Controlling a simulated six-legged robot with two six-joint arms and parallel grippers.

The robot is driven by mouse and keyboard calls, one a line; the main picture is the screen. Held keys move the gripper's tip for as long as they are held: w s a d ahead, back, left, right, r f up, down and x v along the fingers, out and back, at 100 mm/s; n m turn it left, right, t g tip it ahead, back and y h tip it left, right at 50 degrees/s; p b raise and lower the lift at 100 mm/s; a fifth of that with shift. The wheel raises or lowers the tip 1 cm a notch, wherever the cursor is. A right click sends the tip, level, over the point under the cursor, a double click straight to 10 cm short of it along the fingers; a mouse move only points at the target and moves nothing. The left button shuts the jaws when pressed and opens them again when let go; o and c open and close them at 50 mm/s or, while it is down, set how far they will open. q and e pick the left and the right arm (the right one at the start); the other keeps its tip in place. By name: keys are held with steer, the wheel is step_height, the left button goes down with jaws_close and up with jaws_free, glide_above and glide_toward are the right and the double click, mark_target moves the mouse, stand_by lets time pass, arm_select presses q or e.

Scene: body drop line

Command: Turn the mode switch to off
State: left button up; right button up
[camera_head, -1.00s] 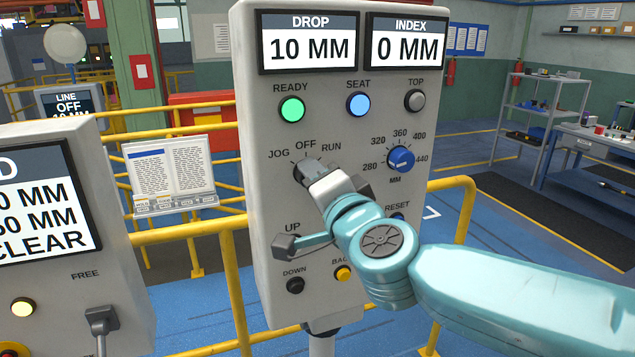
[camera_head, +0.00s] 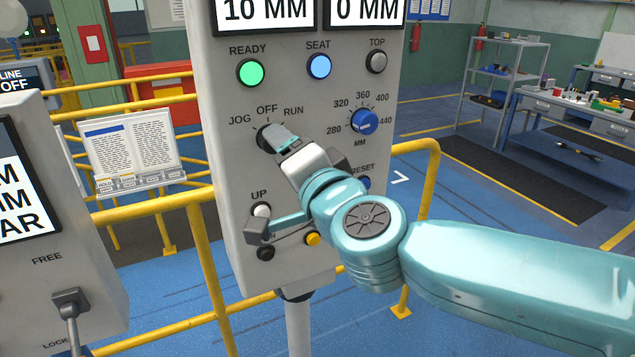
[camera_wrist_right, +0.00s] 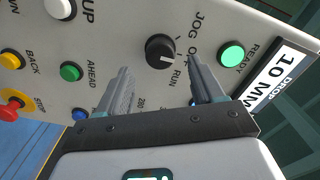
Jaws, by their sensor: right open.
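The mode switch is a dark round knob on the grey panel, ringed by JOG, OFF and RUN. In the head view the knob (camera_head: 265,138) is partly covered by my right gripper (camera_head: 282,142). In the right wrist view the knob (camera_wrist_right: 160,50) shows whole, and its white mark seems to face the RUN side. My right gripper (camera_wrist_right: 160,70) is open, its two fingers apart on either side of the knob's line, with nothing between them. Whether a finger touches the knob cannot be told. My left gripper is not in view.
Close by on the panel are the green READY lamp (camera_head: 250,72), the blue MM dial (camera_head: 364,121), the white UP button (camera_head: 262,210) and a yellow button (camera_head: 312,239). A yellow railing (camera_head: 205,260) runs beside the panel. A second console (camera_head: 60,220) stands at left.

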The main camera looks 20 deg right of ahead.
steer(key=s+p, duration=0.1)
steer(key=s, duration=1.1)
steer(key=shift+s+d, duration=0.2)
steer(key=shift+s, duration=0.2)
steer(key=shift+d, duration=0.15)
